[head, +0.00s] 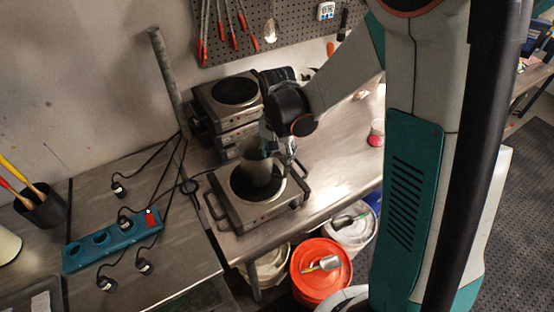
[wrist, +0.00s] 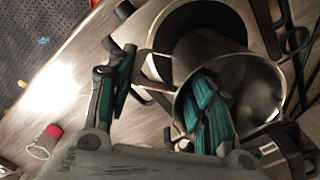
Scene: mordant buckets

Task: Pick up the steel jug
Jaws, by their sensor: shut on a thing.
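The steel jug (head: 255,170) is at the front hot plate (head: 258,222), over its round black burner. I cannot tell whether its base touches the burner. In the wrist view I look down into the open jug (wrist: 253,82). My gripper (wrist: 160,103) is shut on the jug at its handle side, with one teal finger outside and the other across the rim at its opening. The exact contact is partly hidden. In the head view, my gripper (head: 277,146) is at the jug's upper right side.
Stacked hot plates (head: 235,92) stand behind. A blue power strip (head: 112,240) with black cables lies on the left table. A red-capped jar (head: 376,134) stands to the right. The bench right of the hot plate is mostly clear.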

